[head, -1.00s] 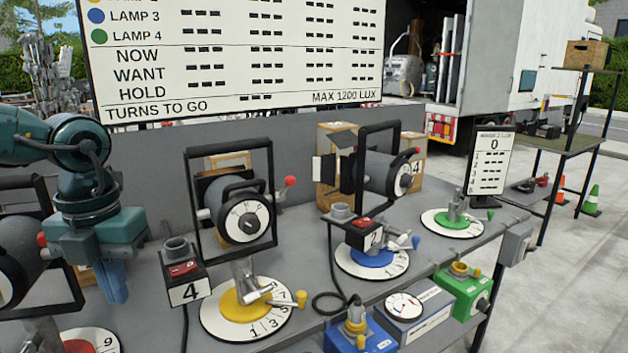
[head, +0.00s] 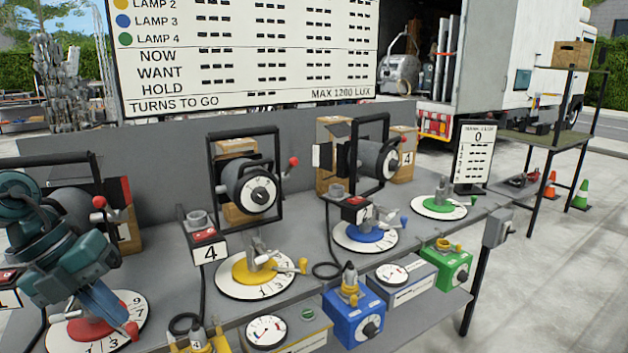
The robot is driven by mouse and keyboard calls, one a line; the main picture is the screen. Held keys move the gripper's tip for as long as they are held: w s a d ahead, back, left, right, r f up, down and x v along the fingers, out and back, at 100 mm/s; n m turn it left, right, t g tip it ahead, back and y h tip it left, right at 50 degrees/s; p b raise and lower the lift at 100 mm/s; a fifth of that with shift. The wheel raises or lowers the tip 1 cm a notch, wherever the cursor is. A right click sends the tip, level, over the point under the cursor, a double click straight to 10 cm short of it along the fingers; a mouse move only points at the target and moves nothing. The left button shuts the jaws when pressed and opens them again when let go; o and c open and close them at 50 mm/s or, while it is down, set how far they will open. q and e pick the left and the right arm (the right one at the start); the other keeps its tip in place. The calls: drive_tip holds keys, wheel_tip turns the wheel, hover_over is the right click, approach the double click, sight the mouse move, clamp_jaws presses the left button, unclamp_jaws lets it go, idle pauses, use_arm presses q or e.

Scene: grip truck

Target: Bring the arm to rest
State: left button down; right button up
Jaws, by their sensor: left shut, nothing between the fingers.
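My left gripper (head: 112,310) is at the lower left of the head view, on my teal arm. Its blue fingers are shut with nothing between them. They point down and to the right, in front of the red-centred dial (head: 98,338) at the bench's left end; I cannot tell whether they touch it. The arm hides part of the lamp behind it. My right gripper is not in view.
The grey bench (head: 310,245) carries a lamp over a yellow dial (head: 262,268), a lamp over a blue dial (head: 366,234) and a green dial (head: 440,206). Coloured boxes, including a blue one (head: 352,318), stand on a lower shelf. A board (head: 250,60) stands behind.

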use_arm(q)
drive_tip(key=s+a+f+n+t+h, duration=0.1)
drive_tip(key=s+f+n+t, duration=0.2)
drive_tip(key=f+n+t, duration=0.5)
drive_tip(key=s+a+f+n+t+h, duration=0.15)
drive_tip(key=f+n+t, duration=0.25)
drive_tip(key=f+n, duration=0.85)
drive_tip(key=s+d+f+n+y, duration=0.1)
drive_tip(key=s+d+f+n, duration=0.2)
drive_tip(key=d, duration=0.2)
drive_tip(key=s+d+f+n+g+y+p, duration=0.1)
drive_tip(key=s+d+f+n, duration=0.2)
drive_tip(key=d, duration=0.3)
drive_tip(key=s+d+f+n+g+y, duration=0.1)
drive_tip(key=s+d+f+n+y, duration=0.1)
drive_tip(key=s+d+f+n, duration=0.1)
drive_tip(key=d+f+n, duration=0.1)
drive_tip(key=d, duration=0.1)
drive_tip(key=shift+d+f, duration=0.25)
drive_tip(key=shift+d, duration=0.15)
